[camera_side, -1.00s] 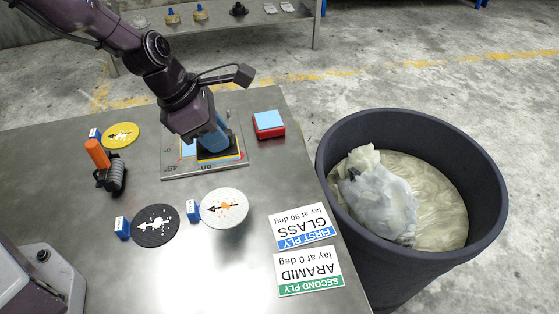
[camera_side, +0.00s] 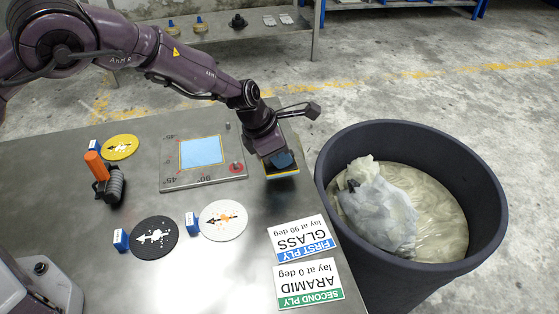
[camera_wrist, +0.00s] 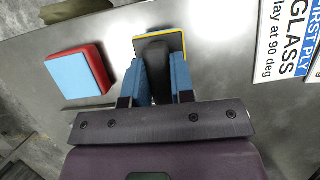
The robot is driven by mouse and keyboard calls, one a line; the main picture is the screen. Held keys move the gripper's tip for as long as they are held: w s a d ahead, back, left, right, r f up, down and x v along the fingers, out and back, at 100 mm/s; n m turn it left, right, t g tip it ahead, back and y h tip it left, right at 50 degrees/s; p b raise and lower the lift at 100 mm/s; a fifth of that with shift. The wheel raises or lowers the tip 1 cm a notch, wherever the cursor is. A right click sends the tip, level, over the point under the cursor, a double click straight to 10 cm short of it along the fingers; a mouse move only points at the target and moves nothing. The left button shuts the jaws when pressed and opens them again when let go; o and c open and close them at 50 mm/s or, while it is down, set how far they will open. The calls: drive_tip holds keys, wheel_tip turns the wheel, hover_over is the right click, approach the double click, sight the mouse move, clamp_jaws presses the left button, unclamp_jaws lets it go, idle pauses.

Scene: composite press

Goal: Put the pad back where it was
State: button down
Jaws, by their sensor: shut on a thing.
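My gripper (camera_wrist: 158,85) is shut on the black grip of the pad (camera_wrist: 174,42), a dark plate with a yellow edge. In the side view the pad (camera_side: 283,172) is below my gripper (camera_side: 278,158), near the right edge of the table, to the right of the layup plate (camera_side: 205,180). I cannot tell whether it touches the table. A light blue square (camera_side: 201,152) lies on the layup plate, uncovered. A red block with a light blue top (camera_wrist: 82,75) lies left of the pad in the wrist view; my arm hides it in the side view.
Yellow (camera_side: 119,147), black (camera_side: 155,238) and white (camera_side: 223,220) discs with blue tabs lie on the table. An orange-handled roller (camera_side: 105,178) stands at left. Glass (camera_side: 301,239) and aramid (camera_side: 308,284) cards lie in front. A large dark bin (camera_side: 410,255) stands beyond the right edge.

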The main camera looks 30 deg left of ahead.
drive_tip(key=shift+f, duration=1.25)
drive_tip(key=shift+s, duration=0.1)
drive_tip(key=c, duration=1)
unclamp_jaws()
drive_tip(key=shift+f, duration=0.15)
